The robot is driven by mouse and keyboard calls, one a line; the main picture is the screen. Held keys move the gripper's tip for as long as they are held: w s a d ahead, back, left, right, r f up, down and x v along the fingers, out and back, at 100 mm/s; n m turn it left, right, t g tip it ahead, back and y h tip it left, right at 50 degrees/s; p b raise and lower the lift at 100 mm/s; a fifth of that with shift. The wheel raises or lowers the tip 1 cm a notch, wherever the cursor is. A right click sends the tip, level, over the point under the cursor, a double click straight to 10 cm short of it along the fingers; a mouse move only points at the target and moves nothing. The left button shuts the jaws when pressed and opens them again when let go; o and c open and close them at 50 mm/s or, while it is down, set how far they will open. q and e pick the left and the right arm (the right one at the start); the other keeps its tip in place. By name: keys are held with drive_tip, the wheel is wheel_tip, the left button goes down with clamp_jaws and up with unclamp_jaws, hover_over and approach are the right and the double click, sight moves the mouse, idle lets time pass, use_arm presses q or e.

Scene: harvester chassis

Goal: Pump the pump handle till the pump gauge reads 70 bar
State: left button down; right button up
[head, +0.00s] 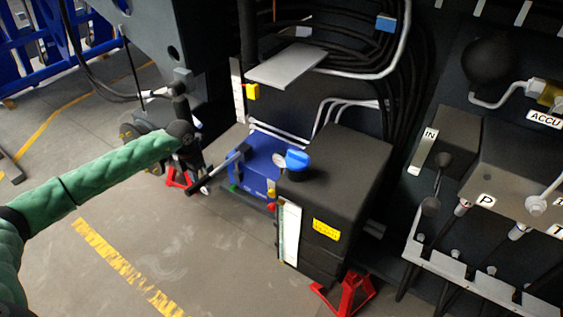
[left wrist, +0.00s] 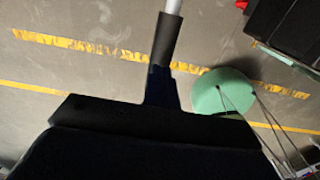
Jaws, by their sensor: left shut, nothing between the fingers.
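The blue pump (head: 258,168) sits low beside the black tank. Its pump handle (head: 225,168) slants out to the lower left, with a dark grip at its outer end. A small round pale dial (head: 279,160), seemingly the pump gauge, is at the pump's right; its reading is too small to make out. My left gripper (head: 198,178) points down at the handle's outer end, shut and with nothing held. In the left wrist view the handle's black grip and silver rod (left wrist: 166,35) lie straight beyond the shut fingers (left wrist: 160,88); whether they touch I cannot tell. My right gripper is not in view.
The black tank (head: 335,190) with a blue cap (head: 297,159) stands right of the pump, near a red stand (head: 345,297). A grey plate (head: 287,65) juts out above. A valve block (head: 515,175) is at the right. Floor at the lower left is clear.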

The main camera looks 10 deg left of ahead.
use_arm(q)
drive_tip(key=shift+f+b, duration=4.5)
drive_tip(key=shift+f, duration=1.85)
wheel_tip(320, 180, up, 11)
drive_tip(key=p, duration=0.5)
drive_tip(key=shift+r, duration=0.1)
drive_tip(key=shift+s+r, duration=0.1)
drive_tip(key=shift+r, duration=0.65)
